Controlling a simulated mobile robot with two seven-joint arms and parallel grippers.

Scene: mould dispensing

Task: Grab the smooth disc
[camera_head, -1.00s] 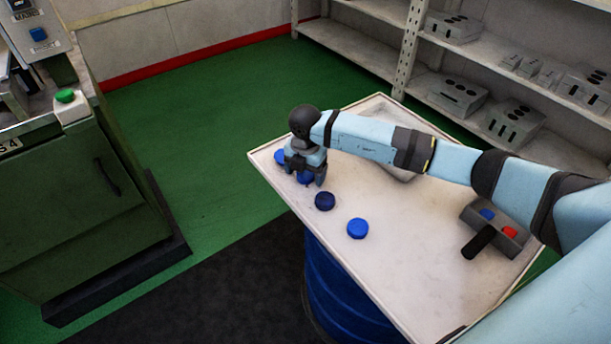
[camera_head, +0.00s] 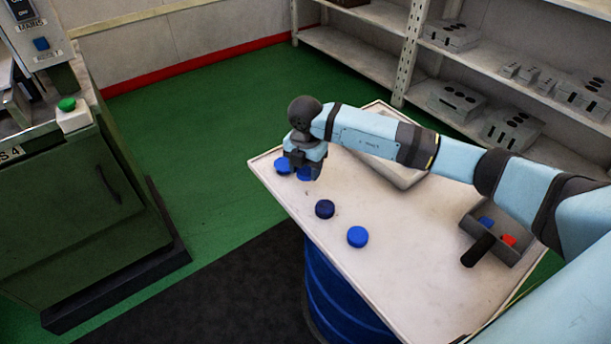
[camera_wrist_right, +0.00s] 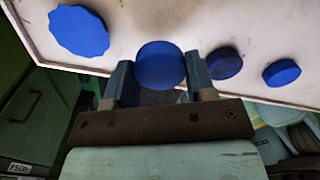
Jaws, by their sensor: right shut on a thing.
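My right gripper (camera_head: 304,172) is over the far left part of the table in the head view, pointing down. It is shut on a blue disc with a smooth edge (camera_wrist_right: 160,65), which shows between the two fingers in the right wrist view; the head view shows it partly hidden (camera_head: 304,175). A blue disc with a scalloped edge (camera_wrist_right: 80,31) lies beside it; in the head view it is at the table's left edge (camera_head: 283,166). A darker blue disc (camera_head: 325,209) and another blue disc (camera_head: 357,237) lie nearer. My left gripper is not in view.
The pale table (camera_head: 410,270) has a raised rim. A grey box with a dark handle (camera_head: 497,232) holds blue and red pieces at the right. A pale tray (camera_head: 407,178) lies behind my right arm. A green machine (camera_head: 80,210) stands left; shelves (camera_head: 480,55) stand behind.

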